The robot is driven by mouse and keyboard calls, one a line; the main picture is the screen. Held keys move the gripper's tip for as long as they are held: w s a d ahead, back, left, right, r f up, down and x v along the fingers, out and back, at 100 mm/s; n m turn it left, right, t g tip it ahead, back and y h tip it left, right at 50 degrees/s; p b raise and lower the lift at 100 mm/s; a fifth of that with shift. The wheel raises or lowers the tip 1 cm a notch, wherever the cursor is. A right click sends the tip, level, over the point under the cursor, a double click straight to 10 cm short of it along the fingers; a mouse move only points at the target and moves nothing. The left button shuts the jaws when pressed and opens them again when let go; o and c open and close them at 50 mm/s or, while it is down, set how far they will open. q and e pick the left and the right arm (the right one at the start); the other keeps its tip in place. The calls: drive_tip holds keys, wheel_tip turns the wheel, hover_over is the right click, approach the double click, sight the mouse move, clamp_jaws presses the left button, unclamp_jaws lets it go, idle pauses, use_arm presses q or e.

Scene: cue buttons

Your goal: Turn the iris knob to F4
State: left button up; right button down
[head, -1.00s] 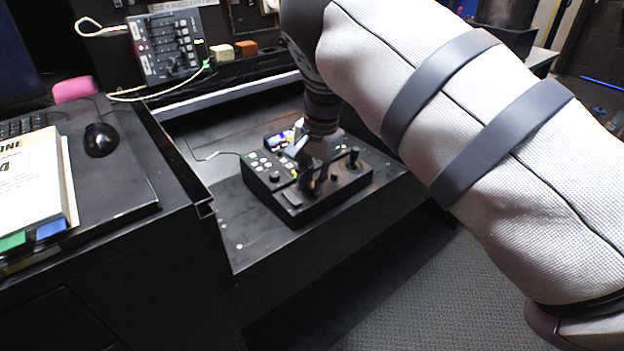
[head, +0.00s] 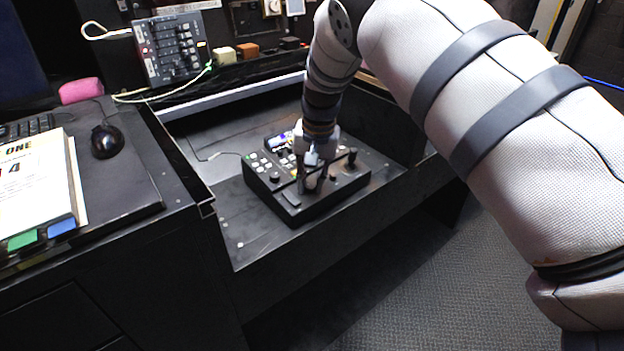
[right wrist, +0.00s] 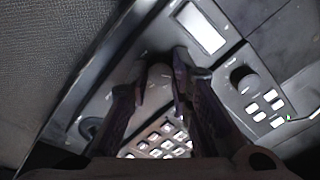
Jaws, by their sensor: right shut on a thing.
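The black control panel (head: 290,208) sits on the dark desk, with rows of lit buttons, knobs and a short upright stick (head: 352,157). My right gripper (head: 313,186) points down onto its front middle part. In the right wrist view, my right gripper's two fingers (right wrist: 157,70) are closed around a dark round knob (right wrist: 158,76), taken as the iris knob. The fingers hide much of it, and I cannot read its marking or the F-stop scale. My left gripper is not in view.
Another knob (right wrist: 243,79) stands beside small white buttons, near a pale display strip (right wrist: 200,27). A mouse (head: 106,141) and a book (head: 38,190) lie on the left desk. A switch box (head: 168,48) stands at the back. Bare desk surrounds the panel.

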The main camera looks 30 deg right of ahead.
drive_tip(key=shift+n, duration=0.5)
drive_tip(key=c, duration=1.7)
unclamp_jaws()
wheel_tip(320, 180, up, 12)
drive_tip(key=s, duration=0.1)
drive_tip(key=shift+s+d, duration=0.15)
drive_tip(key=shift+s, duration=0.05)
drive_tip(key=shift+f, duration=0.1)
